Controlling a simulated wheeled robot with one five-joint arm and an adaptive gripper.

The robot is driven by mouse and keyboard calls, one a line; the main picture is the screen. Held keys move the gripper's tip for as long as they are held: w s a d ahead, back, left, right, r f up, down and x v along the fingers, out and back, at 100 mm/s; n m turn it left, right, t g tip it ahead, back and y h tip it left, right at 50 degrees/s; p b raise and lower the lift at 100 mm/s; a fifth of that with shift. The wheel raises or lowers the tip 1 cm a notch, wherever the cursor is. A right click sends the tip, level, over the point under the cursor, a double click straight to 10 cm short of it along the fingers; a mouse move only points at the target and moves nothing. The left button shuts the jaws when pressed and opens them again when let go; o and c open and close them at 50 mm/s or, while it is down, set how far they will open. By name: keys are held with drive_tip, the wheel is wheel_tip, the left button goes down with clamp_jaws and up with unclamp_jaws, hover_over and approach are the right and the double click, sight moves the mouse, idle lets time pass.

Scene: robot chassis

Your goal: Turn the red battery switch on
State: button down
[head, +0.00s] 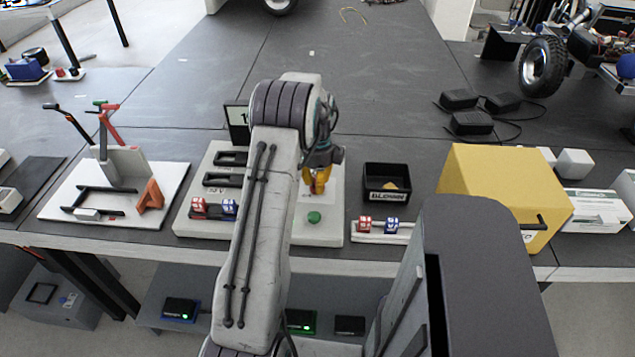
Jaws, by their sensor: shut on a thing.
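A pale panel board (302,234) lies on the dark workbench, with a green button (314,217) near its front right. My gripper (318,186) points down over the right part of this board, behind the green button. It is shut on a small red-orange part at its fingertips, which appears to be the red battery switch. The fingers cover most of the switch, so its angle cannot be told. My arm link hides the middle of the board.
A red block (198,207) and a blue block (229,208) sit at the board's front left. Right of the board are a black bin (387,176) and a yellow box (500,190). A white stand (123,165) is at left. The bench behind is mostly clear.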

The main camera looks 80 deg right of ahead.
drive_tip(key=shift+f, duration=0.1)
drive_tip(key=c, duration=1)
unclamp_jaws()
wheel_tip(320, 180, up, 12)
drive_tip(key=shift+r, duration=0.1)
idle(0.7)
